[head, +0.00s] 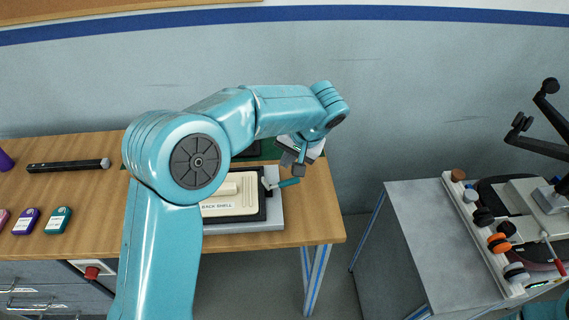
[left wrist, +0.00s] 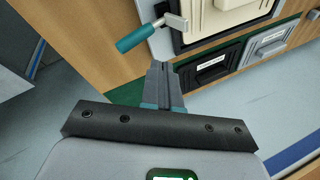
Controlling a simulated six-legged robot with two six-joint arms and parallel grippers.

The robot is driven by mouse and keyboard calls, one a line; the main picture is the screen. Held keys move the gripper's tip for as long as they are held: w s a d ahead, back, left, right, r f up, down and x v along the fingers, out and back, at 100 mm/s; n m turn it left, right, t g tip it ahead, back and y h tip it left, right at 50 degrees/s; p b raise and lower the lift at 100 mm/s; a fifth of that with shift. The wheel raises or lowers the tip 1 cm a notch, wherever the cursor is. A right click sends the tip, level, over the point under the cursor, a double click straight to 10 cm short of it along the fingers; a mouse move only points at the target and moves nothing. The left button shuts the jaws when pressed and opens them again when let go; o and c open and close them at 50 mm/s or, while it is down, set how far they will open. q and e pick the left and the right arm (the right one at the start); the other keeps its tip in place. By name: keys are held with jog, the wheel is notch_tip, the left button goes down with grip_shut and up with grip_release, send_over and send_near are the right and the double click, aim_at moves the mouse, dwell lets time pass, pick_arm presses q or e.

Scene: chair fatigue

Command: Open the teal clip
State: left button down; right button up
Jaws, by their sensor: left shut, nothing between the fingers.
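The teal clip (head: 289,182) is a teal-handled lever on a metal arm, at the right edge of a grey fixture (head: 262,227) holding a cream panel marked "BACK SHELL" (head: 230,206). Its handle sticks out to the right. In the left wrist view the teal clip (left wrist: 138,38) shows at the top, its metal end by the cream panel (left wrist: 205,15). My left gripper (head: 298,169) is just above the handle in the head view. In the left wrist view my left gripper (left wrist: 161,66) is shut, empty and apart from the handle. My right gripper is out of view.
A black bar (head: 68,166) and small coloured cases (head: 57,220) lie on the wooden table's left. Across a floor gap, a grey table (head: 430,230) carries a white rack (head: 485,235) with several knobs. My left arm hides part of the table.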

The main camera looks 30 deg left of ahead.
pick_arm(q)
jog(key=d+r, duration=0.6)
jog(key=r, duration=0.1)
jog(key=shift+w, duration=0.3)
jog(key=shift+s+r, duration=0.1)
jog(key=shift+s, duration=0.05)
jog(key=shift+d, duration=0.1)
